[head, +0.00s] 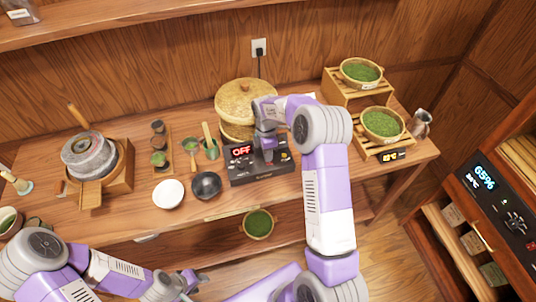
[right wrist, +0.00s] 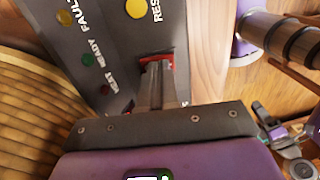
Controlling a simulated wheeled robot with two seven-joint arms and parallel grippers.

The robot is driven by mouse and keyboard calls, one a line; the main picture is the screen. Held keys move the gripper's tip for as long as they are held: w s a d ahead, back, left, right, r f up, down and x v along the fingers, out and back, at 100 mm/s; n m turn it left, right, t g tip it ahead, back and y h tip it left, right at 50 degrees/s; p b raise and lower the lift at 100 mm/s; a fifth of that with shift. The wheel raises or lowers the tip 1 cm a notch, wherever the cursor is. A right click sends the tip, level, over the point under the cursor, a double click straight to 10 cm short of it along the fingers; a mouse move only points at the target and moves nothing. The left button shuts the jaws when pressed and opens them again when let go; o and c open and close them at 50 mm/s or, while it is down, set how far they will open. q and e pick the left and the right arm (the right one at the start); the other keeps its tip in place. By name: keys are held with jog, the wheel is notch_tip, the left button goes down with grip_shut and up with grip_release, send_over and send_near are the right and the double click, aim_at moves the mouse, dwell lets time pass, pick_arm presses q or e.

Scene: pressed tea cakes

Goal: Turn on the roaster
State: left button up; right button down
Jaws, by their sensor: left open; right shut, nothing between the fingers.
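The roaster's black control box (head: 262,171) stands on the wooden counter with a red "OFF" display (head: 241,151). A round woven bamboo drum (head: 240,102) with a lid sits behind it. My right gripper (head: 267,153) is shut and empty, pointing down at the panel. In the right wrist view its fingertips (right wrist: 154,72) are at a red switch (right wrist: 168,59), mostly hidden behind them; I cannot tell whether they touch it. My left gripper (head: 188,284) is open, low in front of the counter.
A stone mill (head: 89,157) is further left. Bamboo trays of green leaves (head: 382,122) are at the right. A cabinet with a "65%" display (head: 484,177) stands far right.

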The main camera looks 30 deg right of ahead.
jog(key=r+p, duration=0.2)
jog(key=r, duration=0.1)
jog(key=r+p, duration=0.1)
jog(key=shift+w+d+r, duration=0.1)
jog(key=shift+w+r, duration=0.15)
notch_tip(320, 180, up, 9)
jog(key=w, duration=0.1)
jog(key=shift+r, duration=0.15)
jog(key=shift+w+d, duration=0.1)
jog(key=s+b, duration=0.1)
jog(key=b, duration=0.2)
jog(key=shift+s+r+b, duration=0.1)
jog(key=shift+s+b, duration=0.1)
jog(key=shift+b, duration=0.2)
jog(key=f, duration=0.4)
jog(key=s+f+b, duration=0.1)
jog(key=f, duration=0.4)
jog(key=f+b, duration=0.1)
jog(key=f, duration=0.4)
jog(key=shift+s+a, duration=0.3)
jog(key=shift+a, duration=0.05)
